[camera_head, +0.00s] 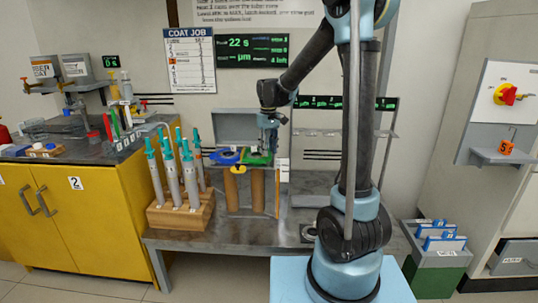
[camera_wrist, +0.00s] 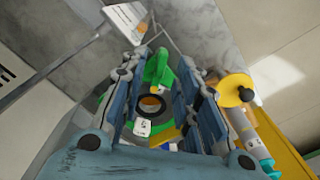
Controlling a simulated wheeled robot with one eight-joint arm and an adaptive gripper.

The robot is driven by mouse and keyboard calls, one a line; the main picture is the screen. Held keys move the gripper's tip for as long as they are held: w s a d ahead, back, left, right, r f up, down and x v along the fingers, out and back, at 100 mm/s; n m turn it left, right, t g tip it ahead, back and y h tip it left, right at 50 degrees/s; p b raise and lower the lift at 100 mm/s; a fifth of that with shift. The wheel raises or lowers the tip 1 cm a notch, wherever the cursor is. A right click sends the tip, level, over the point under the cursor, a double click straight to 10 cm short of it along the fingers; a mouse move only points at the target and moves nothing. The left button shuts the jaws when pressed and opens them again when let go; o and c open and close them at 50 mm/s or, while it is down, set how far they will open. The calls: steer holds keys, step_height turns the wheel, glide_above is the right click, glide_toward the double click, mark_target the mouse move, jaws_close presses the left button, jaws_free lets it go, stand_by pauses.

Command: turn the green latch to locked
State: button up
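The green latch (camera_wrist: 158,70) shows in the wrist view as an upright lever rising from a round green base with a dark hole in its middle. My gripper (camera_wrist: 163,72) is open, with one blue-grey finger on each side of the lever. I cannot tell whether either finger touches it. In the head view my gripper (camera_head: 268,138) points down just above the green latch part (camera_head: 258,158), which sits on the front of a grey box on the bench. The fingertips are too small there to make out.
A blue ring part (camera_head: 225,156) lies just left of the green one, with a yellow knob (camera_head: 238,170) below. A wooden block (camera_head: 181,212) with several teal-tipped rods stands at the left. The grey bench (camera_head: 215,237) has some bare surface in front.

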step_height(320, 180, up, 9)
stand_by(0.4)
steer(key=shift+r, duration=0.1)
